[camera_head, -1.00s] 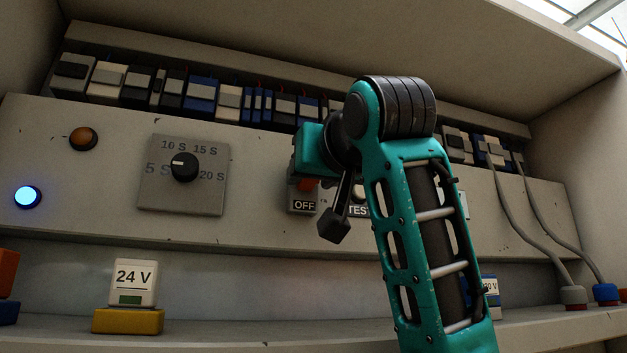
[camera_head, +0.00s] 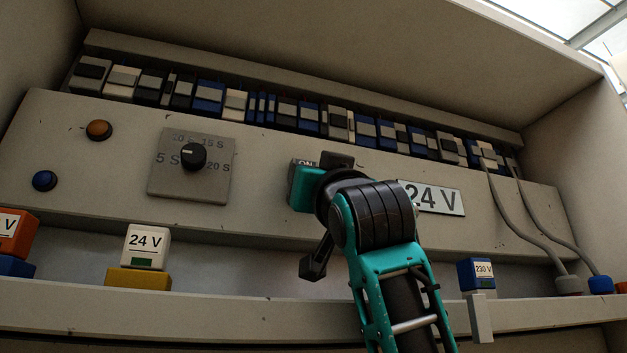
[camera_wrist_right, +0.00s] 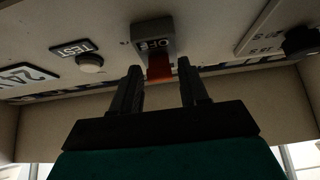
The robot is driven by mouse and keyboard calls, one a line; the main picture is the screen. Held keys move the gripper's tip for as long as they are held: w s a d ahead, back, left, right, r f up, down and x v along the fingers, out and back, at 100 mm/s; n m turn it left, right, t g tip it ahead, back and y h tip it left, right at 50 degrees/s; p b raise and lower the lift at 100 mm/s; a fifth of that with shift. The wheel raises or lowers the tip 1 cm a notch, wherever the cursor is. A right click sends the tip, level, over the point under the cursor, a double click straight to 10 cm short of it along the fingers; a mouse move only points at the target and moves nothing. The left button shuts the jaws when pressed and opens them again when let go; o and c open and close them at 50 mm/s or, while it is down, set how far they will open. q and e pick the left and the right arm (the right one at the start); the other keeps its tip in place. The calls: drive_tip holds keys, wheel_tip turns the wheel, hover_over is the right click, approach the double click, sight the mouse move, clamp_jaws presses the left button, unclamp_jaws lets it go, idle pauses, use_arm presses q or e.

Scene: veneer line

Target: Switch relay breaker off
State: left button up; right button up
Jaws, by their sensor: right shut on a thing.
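The relay breaker is a small grey housing on the panel. In the head view its ON label (camera_head: 306,162) shows above my right gripper (camera_head: 304,188), which hides the rest of it. In the right wrist view, which is upside down, the breaker housing (camera_wrist_right: 153,36) shows its OFF label and a red lever (camera_wrist_right: 159,70). The two dark fingers of my right gripper stand on either side of this lever, shut on it. The exact contact at the fingertips is too dark to see. My left gripper is not in view.
A dial (camera_head: 193,156), an amber lamp (camera_head: 99,130) and a dark blue lamp (camera_head: 44,181) lie left on the panel. A TEST button (camera_wrist_right: 90,64) sits beside the breaker. Labelled blocks, including a 24 V one (camera_head: 146,246), stand on the ledge. Cables (camera_head: 520,222) hang at right.

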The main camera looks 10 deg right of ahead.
idle(0.3)
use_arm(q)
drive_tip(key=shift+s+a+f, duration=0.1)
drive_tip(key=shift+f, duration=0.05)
use_arm(e)
drive_tip(key=o, duration=1)
drive_tip(key=shift+o, duration=0.2)
use_arm(q)
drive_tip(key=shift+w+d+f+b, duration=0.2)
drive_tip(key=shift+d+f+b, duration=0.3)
drive_tip(key=shift+b, duration=0.7)
use_arm(e)
drive_tip(key=s+d+f, duration=0.1)
drive_tip(key=s+d, duration=0.1)
drive_tip(key=s, duration=1.2)
drive_tip(key=shift+s+d+f, duration=0.15)
drive_tip(key=shift+d+f, duration=0.25)
